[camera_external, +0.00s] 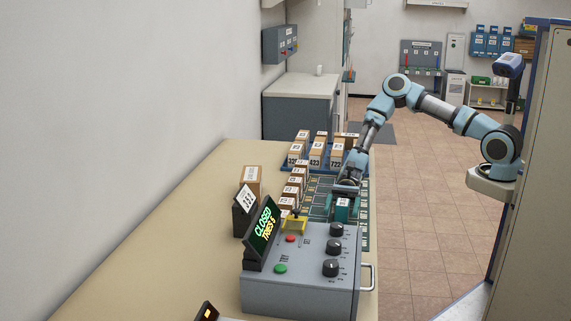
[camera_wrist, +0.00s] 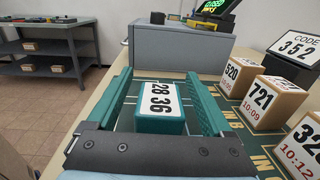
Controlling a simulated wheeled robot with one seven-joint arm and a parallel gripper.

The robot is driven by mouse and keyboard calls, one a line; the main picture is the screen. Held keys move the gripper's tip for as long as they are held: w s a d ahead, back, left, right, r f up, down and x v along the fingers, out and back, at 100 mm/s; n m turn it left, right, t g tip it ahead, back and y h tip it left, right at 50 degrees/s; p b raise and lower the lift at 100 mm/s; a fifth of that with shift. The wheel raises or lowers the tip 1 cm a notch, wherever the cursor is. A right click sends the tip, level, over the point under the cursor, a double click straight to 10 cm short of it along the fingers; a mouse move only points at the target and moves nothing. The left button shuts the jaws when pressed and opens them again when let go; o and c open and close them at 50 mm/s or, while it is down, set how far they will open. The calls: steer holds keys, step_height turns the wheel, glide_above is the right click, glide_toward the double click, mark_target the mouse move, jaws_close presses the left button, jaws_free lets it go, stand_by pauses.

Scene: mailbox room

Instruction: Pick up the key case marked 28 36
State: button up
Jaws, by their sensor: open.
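The key case marked 28 36 (camera_wrist: 159,122) is a teal block with a white label on its top, which reads sideways in the wrist view. In the external view the teal case (camera_external: 342,209) stands on the table just behind the grey control box. My gripper (camera_wrist: 163,92) is open, with one teal finger on each side of the case. The case lies between the fingers, and a gap shows on its left side; contact on the right is hard to tell. In the external view my gripper (camera_external: 346,190) is low over the case and partly covers it.
Numbered brown boxes (camera_wrist: 273,100) stand beside the case, one marked 721. A sign reading CODE 352 (camera_wrist: 297,47) is behind them. A blue tray (camera_external: 312,168) holds more boxes farther back.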

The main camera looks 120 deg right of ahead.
steer(key=shift+c, duration=0.2)
jaws_close()
stand_by(0.5)
